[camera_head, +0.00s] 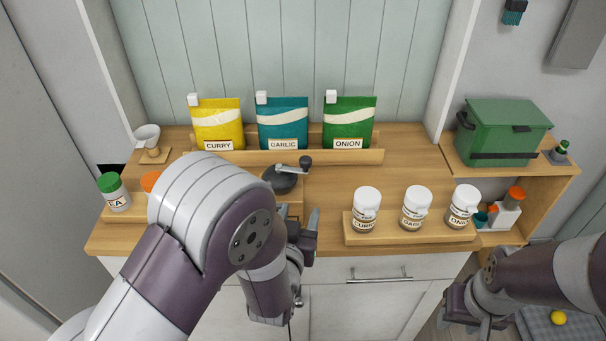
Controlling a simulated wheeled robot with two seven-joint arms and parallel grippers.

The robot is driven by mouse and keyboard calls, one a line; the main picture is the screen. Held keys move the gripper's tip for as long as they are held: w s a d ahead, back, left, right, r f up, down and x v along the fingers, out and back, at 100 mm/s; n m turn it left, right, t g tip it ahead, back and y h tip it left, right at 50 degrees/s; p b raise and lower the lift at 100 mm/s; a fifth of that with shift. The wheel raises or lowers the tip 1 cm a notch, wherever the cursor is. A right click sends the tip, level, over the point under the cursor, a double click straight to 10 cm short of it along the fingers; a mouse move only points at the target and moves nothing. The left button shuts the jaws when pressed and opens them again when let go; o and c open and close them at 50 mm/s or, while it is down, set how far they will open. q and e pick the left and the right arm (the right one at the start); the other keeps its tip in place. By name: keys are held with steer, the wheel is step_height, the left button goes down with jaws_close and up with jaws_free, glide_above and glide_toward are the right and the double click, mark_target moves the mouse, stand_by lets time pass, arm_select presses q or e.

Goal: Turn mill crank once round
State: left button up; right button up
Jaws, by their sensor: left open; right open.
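The mill stands on the wooden counter behind my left arm. Its dark round top (278,180) shows, with a thin crank arm (287,166) reaching right to a dark knob (305,163). My arm hides the mill's lower part. My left gripper (308,232) is open in front of the mill, nearer the counter's front edge and apart from the crank knob. My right gripper (457,306) is open and empty at the lower right, in front of the cabinet and away from the mill.
Curry (217,128), garlic (283,127) and onion (348,128) bags stand in a rack behind the mill. White-capped jars (416,204) stand in a tray to the right. A green-capped jar (114,192) and an orange-capped one are at left. A green box (502,130) sits far right.

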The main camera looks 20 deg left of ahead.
mark_target(304, 163)
arm_select(q)
steer(key=w+r+p, duration=0.1)
steer(key=w, duration=0.3)
steer(key=w+a+r+t+p, duration=0.1)
steer(key=w, duration=0.3)
steer(key=w+a+r+t, duration=0.1)
steer(key=w+r, duration=0.1)
steer(key=w, duration=0.2)
steer(key=shift+w+p, duration=0.35)
steer(key=shift+p, duration=0.05)
steer(key=shift+w+a+f, duration=0.1)
steer(key=shift+w+a, duration=0.05)
steer(key=shift+w, duration=0.15)
arm_select(e)
steer(key=r, duration=0.3)
steer(key=shift+w+a, duration=0.1)
steer(key=shift+a, duration=0.15)
arm_select(q)
jaws_close()
arm_select(e)
steer(key=shift+f, duration=0.1)
